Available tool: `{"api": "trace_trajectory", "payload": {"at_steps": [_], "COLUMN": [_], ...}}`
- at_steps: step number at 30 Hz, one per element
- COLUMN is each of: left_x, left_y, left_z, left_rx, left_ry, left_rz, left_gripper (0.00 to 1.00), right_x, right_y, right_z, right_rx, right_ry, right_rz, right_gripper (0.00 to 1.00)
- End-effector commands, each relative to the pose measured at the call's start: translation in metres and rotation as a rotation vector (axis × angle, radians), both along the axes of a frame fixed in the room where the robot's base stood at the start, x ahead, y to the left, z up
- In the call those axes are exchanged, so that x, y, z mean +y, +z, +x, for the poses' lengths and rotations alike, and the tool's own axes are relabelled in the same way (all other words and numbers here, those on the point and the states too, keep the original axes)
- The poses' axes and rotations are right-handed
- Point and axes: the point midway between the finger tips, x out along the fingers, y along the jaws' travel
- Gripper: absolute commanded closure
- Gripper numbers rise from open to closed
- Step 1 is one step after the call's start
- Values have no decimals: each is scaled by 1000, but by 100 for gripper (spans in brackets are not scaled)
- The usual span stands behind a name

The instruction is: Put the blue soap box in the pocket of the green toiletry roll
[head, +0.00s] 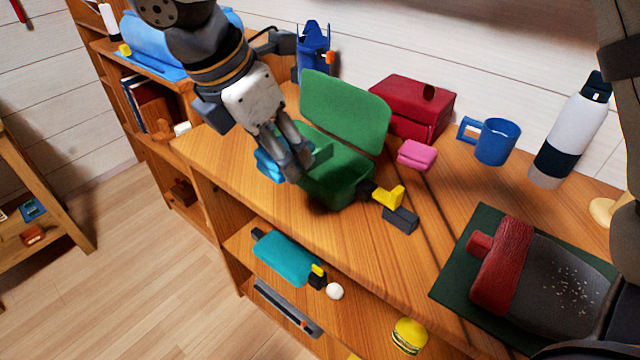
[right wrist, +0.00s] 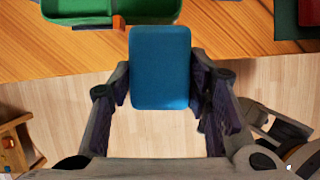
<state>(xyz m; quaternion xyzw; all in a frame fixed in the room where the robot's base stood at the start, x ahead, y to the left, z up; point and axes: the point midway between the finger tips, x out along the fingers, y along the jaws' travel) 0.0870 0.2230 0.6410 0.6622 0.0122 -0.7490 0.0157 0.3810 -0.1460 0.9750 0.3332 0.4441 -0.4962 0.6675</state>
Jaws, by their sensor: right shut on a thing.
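The green toiletry roll (head: 345,112) stands opened on the wooden desk, with a raised back flap and a tray-like lower part. Its open green part also shows at the top left of the right wrist view (right wrist: 90,8). My right gripper (head: 286,158) is shut on the blue soap box (head: 268,165), at the left side of the roll's lower part. In the right wrist view the soap box (right wrist: 160,68) is upright between the two fingers, below and right of the roll's edge. The gripper hides part of the roll and box in the head view.
A pink pouch (head: 417,155), red box (head: 410,105), blue mug (head: 491,141) and white bottle (head: 570,130) stand right of the roll. Yellow and dark blocks (head: 400,219) lie at its front. A red-and-grey item (head: 503,268) lies on a dark green mat (head: 446,287).

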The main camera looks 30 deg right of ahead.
Motion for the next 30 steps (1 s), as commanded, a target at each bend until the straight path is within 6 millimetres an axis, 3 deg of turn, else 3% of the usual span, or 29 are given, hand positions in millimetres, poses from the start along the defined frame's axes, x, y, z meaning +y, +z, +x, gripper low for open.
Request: {"api": "trace_trajectory", "payload": {"at_steps": [9,12,20,24,30], "left_x": [0,0,0,0,0], "left_y": [-9,-13,-19,-21,-21], "left_z": [-9,-13,-20,-23,-22], "left_rx": [36,51,75,85,82], "left_ry": [1,1,0,0,0], "left_rz": [0,0,0,0,0], "left_gripper": [60,60,60,60,60], "right_x": [-82,-96,-123,-122,-122], "right_y": [-46,-68,-103,-127,-128], "right_z": [42,48,61,62,63], "right_rx": [8,10,9,5,-3], "right_ry": [-4,-2,-3,1,0], "right_rz": [1,0,0,-3,-1], "right_gripper": [89,89,89,89,89]}}
